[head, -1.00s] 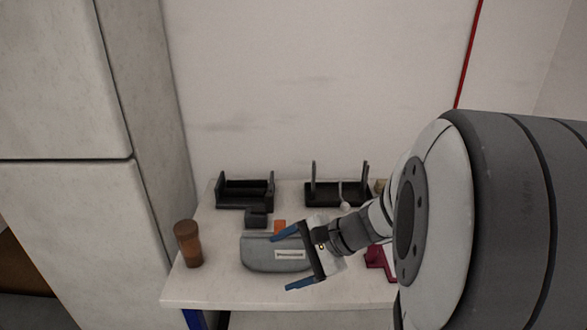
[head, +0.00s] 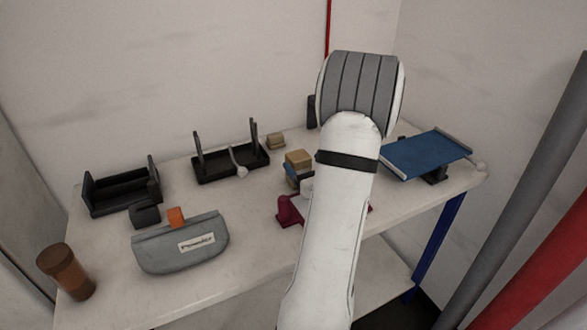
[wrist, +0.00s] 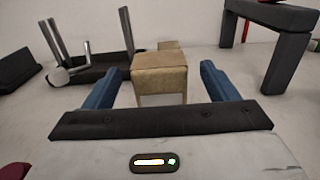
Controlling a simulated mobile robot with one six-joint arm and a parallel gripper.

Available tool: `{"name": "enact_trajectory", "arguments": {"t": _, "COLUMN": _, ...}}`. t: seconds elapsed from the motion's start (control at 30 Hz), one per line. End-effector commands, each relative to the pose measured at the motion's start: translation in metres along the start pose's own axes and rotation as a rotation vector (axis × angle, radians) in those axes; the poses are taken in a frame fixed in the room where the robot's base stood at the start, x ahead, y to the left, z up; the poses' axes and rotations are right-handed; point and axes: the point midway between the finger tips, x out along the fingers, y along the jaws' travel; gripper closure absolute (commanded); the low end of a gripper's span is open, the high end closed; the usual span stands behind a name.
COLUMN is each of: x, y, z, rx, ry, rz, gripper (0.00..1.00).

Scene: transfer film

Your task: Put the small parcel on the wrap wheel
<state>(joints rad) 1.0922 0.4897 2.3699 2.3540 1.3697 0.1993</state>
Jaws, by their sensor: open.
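A tan cardboard parcel (wrist: 158,75) is between the two blue fingers of my gripper (wrist: 158,82) in the wrist view. The fingers stand open with gaps on both sides. In the head view this parcel (head: 298,159) shows just left of my arm, which hides most of the gripper. A second tan parcel (head: 276,140) lies farther back on the table; it peeks out behind the first in the wrist view (wrist: 169,46). I cannot tell for sure which is the small parcel.
A maroon object (head: 288,210) is near the arm. A tilted blue board (head: 427,154) stands at right. The front middle of the table is clear.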

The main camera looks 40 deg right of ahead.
Motion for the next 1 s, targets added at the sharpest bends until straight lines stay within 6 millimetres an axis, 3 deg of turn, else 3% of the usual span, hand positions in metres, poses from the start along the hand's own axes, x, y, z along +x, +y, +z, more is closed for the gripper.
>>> {"name": "enact_trajectory", "arguments": {"t": 0.4, "x": 0.057, "y": 0.004, "z": -0.005, "rx": 0.0, "ry": 0.0, "rz": 0.012, "gripper": 0.2}}
{"name": "enact_trajectory", "arguments": {"t": 0.7, "x": 0.062, "y": 0.004, "z": -0.006, "rx": -0.001, "ry": 0.0, "rz": 0.012, "gripper": 0.2}}
{"name": "enact_trajectory", "arguments": {"t": 1.0, "x": 0.062, "y": 0.005, "z": -0.006, "rx": -0.001, "ry": 0.0, "rz": 0.013, "gripper": 0.45}}
